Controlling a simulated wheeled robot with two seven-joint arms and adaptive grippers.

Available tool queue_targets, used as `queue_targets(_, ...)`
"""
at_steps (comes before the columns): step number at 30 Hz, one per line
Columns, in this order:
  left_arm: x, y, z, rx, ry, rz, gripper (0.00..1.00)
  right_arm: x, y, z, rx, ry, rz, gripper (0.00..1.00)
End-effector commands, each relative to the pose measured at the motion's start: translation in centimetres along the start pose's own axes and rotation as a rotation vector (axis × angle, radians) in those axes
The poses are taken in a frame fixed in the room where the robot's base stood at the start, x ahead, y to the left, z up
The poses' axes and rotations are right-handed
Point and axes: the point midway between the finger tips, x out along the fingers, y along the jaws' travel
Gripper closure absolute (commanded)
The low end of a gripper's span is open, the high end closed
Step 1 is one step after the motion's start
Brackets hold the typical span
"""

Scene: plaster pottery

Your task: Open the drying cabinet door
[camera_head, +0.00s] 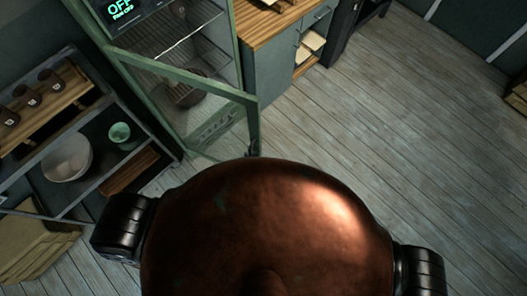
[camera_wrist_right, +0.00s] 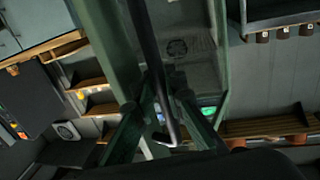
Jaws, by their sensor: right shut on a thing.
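The drying cabinet (camera_head: 232,60) is a green-framed cabinet at the upper left of the head view, with a lit display (camera_head: 122,8) reading OFF. Its glazed door (camera_head: 190,75) stands partly open, its free edge swung out toward me. Wire shelves show through the gap. My right gripper (camera_head: 253,148) shows only as a small dark part at the door's free edge, mostly hidden by my body. In the wrist view my right gripper (camera_wrist_right: 165,125) is shut on the dark bar handle (camera_wrist_right: 150,50) of the door. My left gripper is not in view.
A shelf unit (camera_head: 85,205) with cups, a white bowl (camera_head: 67,157) and a small green bowl (camera_head: 120,132) stands left of the door. A wooden-topped counter (camera_head: 265,25) stands right of the cabinet. Sacks (camera_head: 35,245) lie at lower left. The plank floor (camera_head: 400,120) at right is clear.

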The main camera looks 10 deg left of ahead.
Motion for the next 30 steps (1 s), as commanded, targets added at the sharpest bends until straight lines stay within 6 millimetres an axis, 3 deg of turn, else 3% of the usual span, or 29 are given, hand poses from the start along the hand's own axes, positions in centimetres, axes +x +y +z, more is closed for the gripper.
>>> queue_targets(5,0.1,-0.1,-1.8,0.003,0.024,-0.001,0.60,0.5,-0.2,-0.1,-0.001,-0.002,-0.004,1.00)
queue_targets(14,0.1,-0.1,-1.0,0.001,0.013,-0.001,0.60,0.1,0.4,-0.1,0.000,-0.002,0.014,1.00)
queue_targets(15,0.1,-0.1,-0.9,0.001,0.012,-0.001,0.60,0.1,0.4,-0.1,0.000,-0.003,0.015,0.88)
queue_targets(22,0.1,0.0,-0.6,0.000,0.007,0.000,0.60,0.0,0.6,-0.1,0.000,-0.001,0.018,0.72)
queue_targets(30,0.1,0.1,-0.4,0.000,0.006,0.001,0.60,0.0,0.7,-0.1,0.000,0.000,0.017,0.72)
